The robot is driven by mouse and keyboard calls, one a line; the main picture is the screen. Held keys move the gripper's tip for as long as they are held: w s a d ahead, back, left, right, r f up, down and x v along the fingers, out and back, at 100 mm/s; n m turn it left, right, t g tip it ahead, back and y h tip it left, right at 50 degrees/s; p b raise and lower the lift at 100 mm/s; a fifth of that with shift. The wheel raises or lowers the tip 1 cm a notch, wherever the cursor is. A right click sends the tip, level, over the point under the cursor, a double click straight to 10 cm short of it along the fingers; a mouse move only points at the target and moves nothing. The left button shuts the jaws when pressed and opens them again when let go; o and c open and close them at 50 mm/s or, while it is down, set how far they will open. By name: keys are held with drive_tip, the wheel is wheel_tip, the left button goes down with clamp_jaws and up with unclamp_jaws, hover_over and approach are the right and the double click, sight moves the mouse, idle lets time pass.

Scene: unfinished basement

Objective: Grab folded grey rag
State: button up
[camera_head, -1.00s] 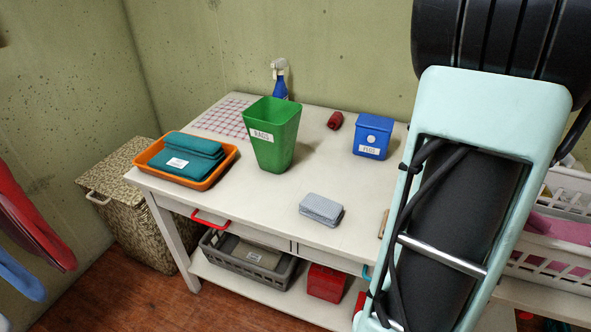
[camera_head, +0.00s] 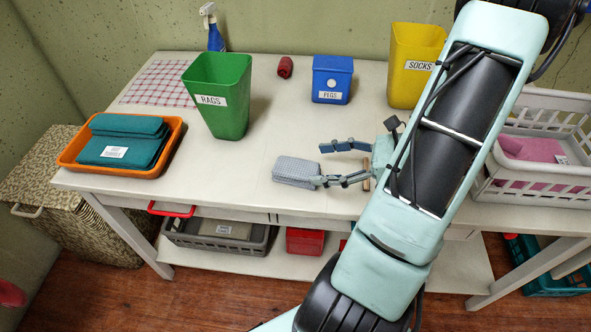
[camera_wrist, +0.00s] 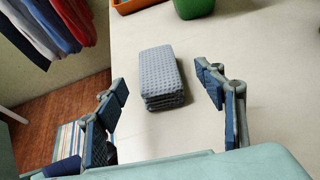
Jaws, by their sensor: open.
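The folded grey rag (camera_head: 296,171) lies flat on the white table, near its front edge. It has a dimpled surface and several stacked layers. My gripper (camera_head: 322,164) is open just to the right of the rag in the head view, its fingers pointing left towards it. In the wrist view the rag (camera_wrist: 160,78) lies ahead of the open fingers (camera_wrist: 165,92), roughly between them and a little closer to the left finger. Nothing is held. Whether the nearer finger touches the rag is unclear in the head view.
A green RAGS bin (camera_head: 219,97), blue PEGS box (camera_head: 332,80) and yellow SOCKS bin (camera_head: 415,66) stand behind. An orange tray (camera_head: 72,157) with teal cloths is at the left. A red roll (camera_head: 285,67) lies at the back.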

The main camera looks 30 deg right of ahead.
sight(299, 167)
drive_tip(key=x, duration=0.7)
drive_tip(key=shift+a+f+b, duration=0.25)
drive_tip(key=shift+f+b, duration=0.05)
drive_tip(key=shift+b, duration=0.1)
drive_tip(key=shift+s, duration=0.1)
drive_tip(key=shift+c, duration=0.5)
drive_tip(key=c, duration=1.1)
drive_tip(key=shift+r, duration=0.15)
